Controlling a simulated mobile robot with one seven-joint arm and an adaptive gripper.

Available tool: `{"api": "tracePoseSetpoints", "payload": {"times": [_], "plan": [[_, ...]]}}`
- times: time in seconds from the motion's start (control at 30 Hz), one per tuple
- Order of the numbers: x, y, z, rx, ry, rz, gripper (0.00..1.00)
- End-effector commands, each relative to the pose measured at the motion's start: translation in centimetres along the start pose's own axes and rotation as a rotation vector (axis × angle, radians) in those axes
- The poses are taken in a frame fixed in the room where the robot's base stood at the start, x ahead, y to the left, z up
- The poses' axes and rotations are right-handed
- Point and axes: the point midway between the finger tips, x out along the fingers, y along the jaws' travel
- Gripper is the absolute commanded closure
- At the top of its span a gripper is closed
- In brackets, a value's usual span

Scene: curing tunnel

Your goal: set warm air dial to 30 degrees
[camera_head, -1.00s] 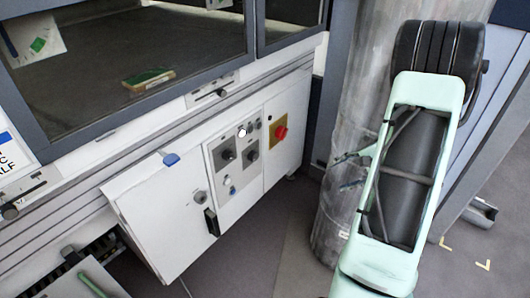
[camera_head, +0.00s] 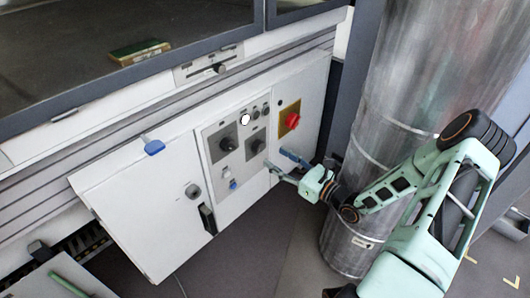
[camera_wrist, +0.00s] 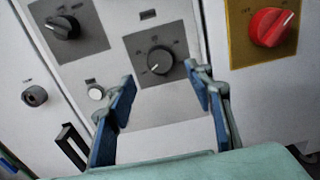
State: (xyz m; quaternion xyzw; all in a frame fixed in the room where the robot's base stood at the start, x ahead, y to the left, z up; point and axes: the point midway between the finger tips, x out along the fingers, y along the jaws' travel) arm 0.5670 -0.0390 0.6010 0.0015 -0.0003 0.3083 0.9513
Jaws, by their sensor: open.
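Two black rotary dials sit on grey plates on the white control panel. The left dial (camera_head: 228,144) also shows at the upper left of the wrist view (camera_wrist: 63,27). The right dial (camera_head: 257,146) is near the middle of the wrist view (camera_wrist: 160,60), with scale marks around it. The labels are too small to read, so I cannot tell which dial is for warm air. My gripper (camera_head: 276,159) is open and empty, just in front of the panel. In the wrist view its blue fingertips (camera_wrist: 160,74) appear on either side of the right dial, slightly below its middle; no contact shows.
A red rotary switch (camera_head: 292,120) on a yellow plate is right of the dials. A white button (camera_wrist: 96,93), a round lock (camera_wrist: 35,96) and a black handle (camera_head: 207,218) are nearby.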

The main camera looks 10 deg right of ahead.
Motion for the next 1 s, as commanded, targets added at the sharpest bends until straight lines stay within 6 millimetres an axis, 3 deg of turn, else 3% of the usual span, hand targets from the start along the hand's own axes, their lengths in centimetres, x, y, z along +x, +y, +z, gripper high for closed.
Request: {"api": "tracePoseSetpoints", "payload": {"times": [0.1, 0.3, 0.73, 1.0], "plan": [[2.4, 0.1, -0.3, -0.003, -0.001, 0.004, 0.52], [5.3, 0.1, -0.2, -0.004, 0.0, 0.003, 0.52], [6.4, 0.0, 0.0, -0.003, 0.002, 0.001, 0.52], [6.4, 0.0, -0.1, -0.003, 0.002, 0.001, 0.81]]}}
